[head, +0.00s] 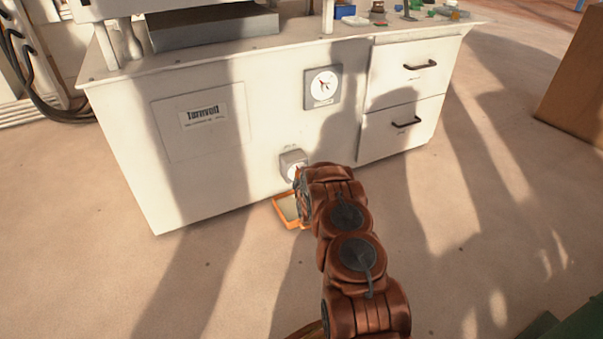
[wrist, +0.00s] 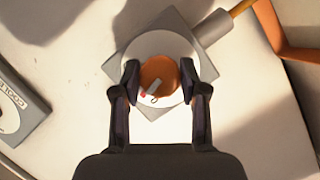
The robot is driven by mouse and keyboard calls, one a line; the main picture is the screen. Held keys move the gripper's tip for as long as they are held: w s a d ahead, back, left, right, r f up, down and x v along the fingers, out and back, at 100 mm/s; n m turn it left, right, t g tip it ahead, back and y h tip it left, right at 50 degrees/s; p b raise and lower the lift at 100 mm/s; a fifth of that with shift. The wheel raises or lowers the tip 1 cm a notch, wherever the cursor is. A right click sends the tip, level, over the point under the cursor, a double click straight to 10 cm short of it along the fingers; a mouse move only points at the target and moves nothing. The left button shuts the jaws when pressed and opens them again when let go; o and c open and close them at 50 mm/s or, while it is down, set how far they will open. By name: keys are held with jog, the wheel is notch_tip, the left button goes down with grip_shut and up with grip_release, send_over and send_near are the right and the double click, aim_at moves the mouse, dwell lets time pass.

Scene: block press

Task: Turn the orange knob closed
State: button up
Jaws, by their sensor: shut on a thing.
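The orange knob (wrist: 159,79) shows in the wrist view at the centre of a round white dial on a grey square plate (wrist: 118,66). It carries a pale mark and a small red mark. My gripper (wrist: 160,82) has its two dark fingers on the knob's left and right sides, shut on it. In the head view the grey plate (head: 291,157) sits low on the front of the white cabinet (head: 260,110). My arm's end hides most of the dial and the knob there, and the fingertips do not show.

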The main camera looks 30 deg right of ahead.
jog(key=shift+n+t+h+p, duration=0.7)
jog(key=shift+n+p, duration=1)
jog(key=shift+p, duration=0.85)
jog(key=shift+n+p, duration=0.4)
jog(key=shift+p, duration=0.05)
jog(key=o, duration=1.1)
jog(key=shift+s, duration=0.1)
jog(key=shift+v, duration=5.95)
jog(key=shift+a+f, duration=0.1)
